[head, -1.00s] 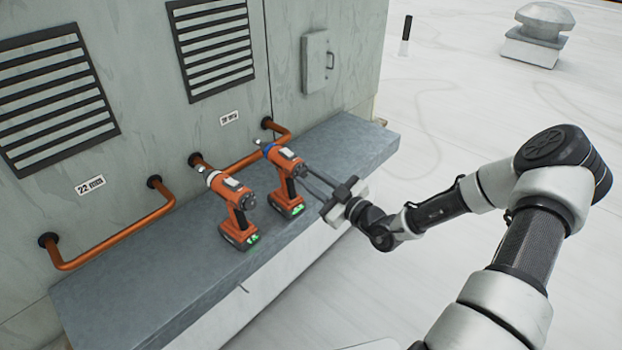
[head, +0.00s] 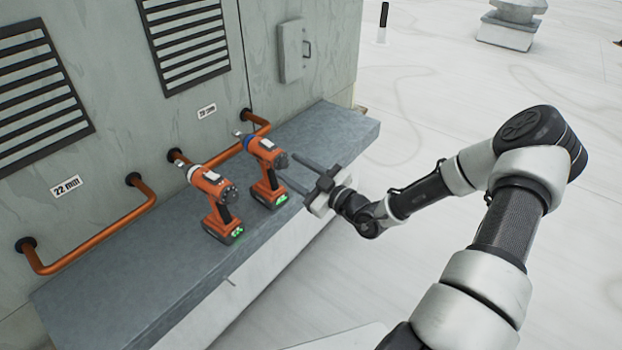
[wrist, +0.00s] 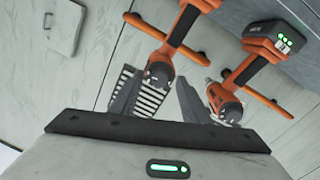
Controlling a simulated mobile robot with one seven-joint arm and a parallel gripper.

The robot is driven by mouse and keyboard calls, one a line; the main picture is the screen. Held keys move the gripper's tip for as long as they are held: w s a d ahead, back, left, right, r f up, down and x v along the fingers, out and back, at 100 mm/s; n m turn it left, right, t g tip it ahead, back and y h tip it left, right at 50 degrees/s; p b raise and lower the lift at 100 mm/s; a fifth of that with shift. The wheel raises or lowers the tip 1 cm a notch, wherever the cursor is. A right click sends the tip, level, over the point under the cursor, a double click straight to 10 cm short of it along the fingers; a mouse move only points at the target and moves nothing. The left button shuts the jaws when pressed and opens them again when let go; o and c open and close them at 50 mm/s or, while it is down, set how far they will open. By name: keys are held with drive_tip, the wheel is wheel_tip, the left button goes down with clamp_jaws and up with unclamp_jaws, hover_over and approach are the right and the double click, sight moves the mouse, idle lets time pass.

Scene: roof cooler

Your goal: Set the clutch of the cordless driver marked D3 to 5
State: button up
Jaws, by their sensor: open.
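Two orange and black cordless drivers stand upright on a grey ledge. The near-left driver (head: 215,200) has a white collar; the right one (head: 265,172) has a blue collar. Both have a dark round end facing my arm and green lights on the battery. I cannot read any D3 mark or clutch number. My gripper (head: 286,167) is open and empty, its two fingers pointing at the dark end of the blue-collared driver. In the wrist view that end shows between the fingertips (wrist: 155,74); contact cannot be told. The white-collared driver (wrist: 240,85) shows right of it there.
The ledge (head: 130,290) runs along a grey wall with louvres (head: 185,40) and a small box (head: 292,50). Orange pipes (head: 110,232) stick out behind the drivers. The ledge right of the drivers is bare, and the pale roof beyond is open.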

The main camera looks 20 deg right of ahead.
drive_tip(key=v, duration=1.7)
drive_tip(key=shift+b, duration=0.45)
